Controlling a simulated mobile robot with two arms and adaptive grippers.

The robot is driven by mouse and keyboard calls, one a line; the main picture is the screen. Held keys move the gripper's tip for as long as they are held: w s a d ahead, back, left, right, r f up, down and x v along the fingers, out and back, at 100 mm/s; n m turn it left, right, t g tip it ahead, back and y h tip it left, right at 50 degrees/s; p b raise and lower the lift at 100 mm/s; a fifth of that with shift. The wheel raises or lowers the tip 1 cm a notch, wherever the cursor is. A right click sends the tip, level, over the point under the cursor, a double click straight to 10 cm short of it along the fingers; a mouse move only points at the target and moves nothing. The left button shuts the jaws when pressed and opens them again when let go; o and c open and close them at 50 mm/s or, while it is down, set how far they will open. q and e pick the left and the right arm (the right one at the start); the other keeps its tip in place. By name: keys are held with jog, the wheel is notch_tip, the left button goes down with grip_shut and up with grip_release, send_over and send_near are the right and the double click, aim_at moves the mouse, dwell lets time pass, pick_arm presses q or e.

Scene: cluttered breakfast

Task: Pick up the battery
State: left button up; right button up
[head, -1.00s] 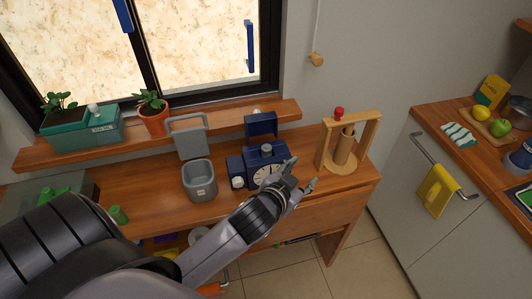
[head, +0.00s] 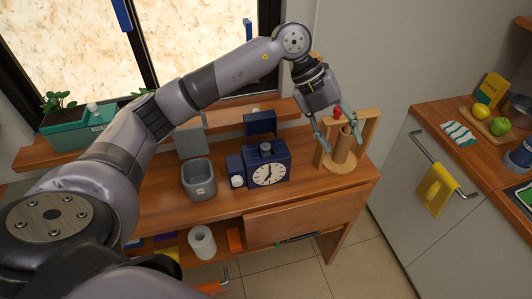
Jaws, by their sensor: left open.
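I cannot make out a battery for certain in the head view. My left gripper (head: 342,145) is open and points down at the wooden stand (head: 368,135) at the right end of the desk. Its two fingers appear on either side of the stand's upright brown cylinder (head: 343,148). I cannot tell whether they touch it. A small red-topped item (head: 337,112) shows just behind the gripper. My right gripper is not in view.
A dark blue clock (head: 268,173) stands left of the wooden stand, with a grey bin (head: 199,180) beside it. A wooden shelf (head: 50,157) runs under the window. The desk's front right is clear.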

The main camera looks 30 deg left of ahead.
pick_arm(q)
jog(key=w+a+r+n+y, duration=0.15)
jog(key=a+y, duration=0.35)
jog(key=a, duration=0.7)
jog(key=n+y, duration=0.2)
jog(key=n, duration=0.1)
send_over(265, 145)
jog(key=shift+g, duration=0.3)
jog(key=f, duration=0.5)
jog(key=f+p, duration=0.1)
jog(key=f, duration=0.2)
jog(key=shift+w+d+f, duration=0.1)
jog(key=shift+w+d, duration=0.1)
jog(key=shift+d, duration=0.1)
jog(key=shift+f, duration=0.6)
jog(key=shift+a+f+p, duration=0.1)
jog(key=shift+f+p, duration=0.2)
jog(key=shift+p, duration=0.05)
jog(key=f, duration=0.1)
jog(key=f+p, duration=0.2)
jog(key=shift+s+a+f, duration=0.15)
jog(key=shift+a+f, duration=0.1)
jog(key=shift+f, duration=0.55)
grip_shut()
